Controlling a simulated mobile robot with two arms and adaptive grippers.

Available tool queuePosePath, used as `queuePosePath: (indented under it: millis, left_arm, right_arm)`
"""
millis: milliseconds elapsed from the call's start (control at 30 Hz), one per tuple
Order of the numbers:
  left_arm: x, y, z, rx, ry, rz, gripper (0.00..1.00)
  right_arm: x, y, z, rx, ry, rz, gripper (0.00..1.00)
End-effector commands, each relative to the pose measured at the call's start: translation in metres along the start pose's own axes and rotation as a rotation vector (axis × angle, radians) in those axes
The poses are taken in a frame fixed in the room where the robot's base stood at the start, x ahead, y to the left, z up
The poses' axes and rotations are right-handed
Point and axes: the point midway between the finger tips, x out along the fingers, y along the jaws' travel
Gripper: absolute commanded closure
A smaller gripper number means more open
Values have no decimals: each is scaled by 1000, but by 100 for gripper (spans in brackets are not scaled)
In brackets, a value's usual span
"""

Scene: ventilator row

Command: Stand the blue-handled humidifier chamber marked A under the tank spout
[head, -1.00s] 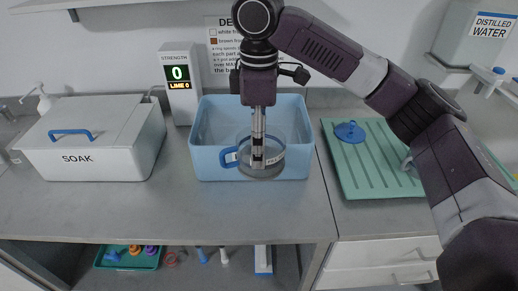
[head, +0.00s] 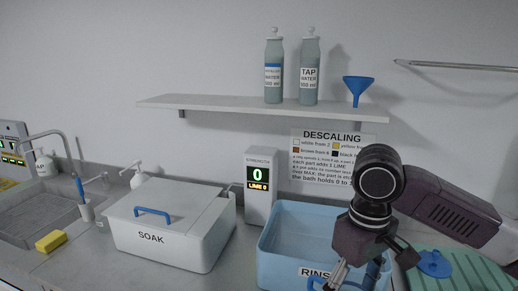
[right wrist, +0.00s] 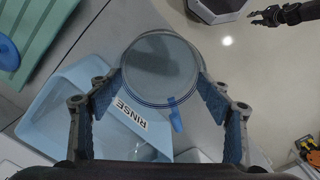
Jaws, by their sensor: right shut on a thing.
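A clear round humidifier chamber (right wrist: 160,68) with a blue handle (right wrist: 175,116) is between the fingers of my right gripper (right wrist: 163,80) in the right wrist view. The gripper is shut on it, over the edge of the rinse bath (right wrist: 70,100). No letter A can be read on it. In the head view my right gripper (head: 350,278) is at the bottom edge, in front of the bath; a bit of blue handle shows there, the rest is cut off. A dark gripper, seemingly my left (right wrist: 268,16), is small at the top right of the wrist view. The tank spout is not in view.
The soak box (head: 175,235) and the display post (head: 260,185) stand left of the rinse bath. A green tray (head: 470,268) with a blue round piece (head: 434,263) is at right. A shelf (head: 230,104) with bottles hangs above.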

Motion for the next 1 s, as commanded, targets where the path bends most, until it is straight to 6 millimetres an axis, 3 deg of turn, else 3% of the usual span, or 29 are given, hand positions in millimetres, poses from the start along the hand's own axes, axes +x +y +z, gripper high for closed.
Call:
queuePosePath:
  millis: [200,400,567,800,1000]
  left_arm:
    - [0,0,0,0,0,0,72]
    - [0,0,0,0,0,0,72]
    - [0,0,0,0,-1,0,72]
    - [0,0,0,0,-1,0,72]
    - [0,0,0,0,-1,0,72]
  right_arm:
    - [20,-5,30,294,-4,-2,64]
    - [30,-10,47,468,-10,-5,64]
    - [36,-13,54,522,-12,-7,64]
    - [73,-27,80,529,-16,-4,64]
    - [84,-34,88,527,-13,-9,64]
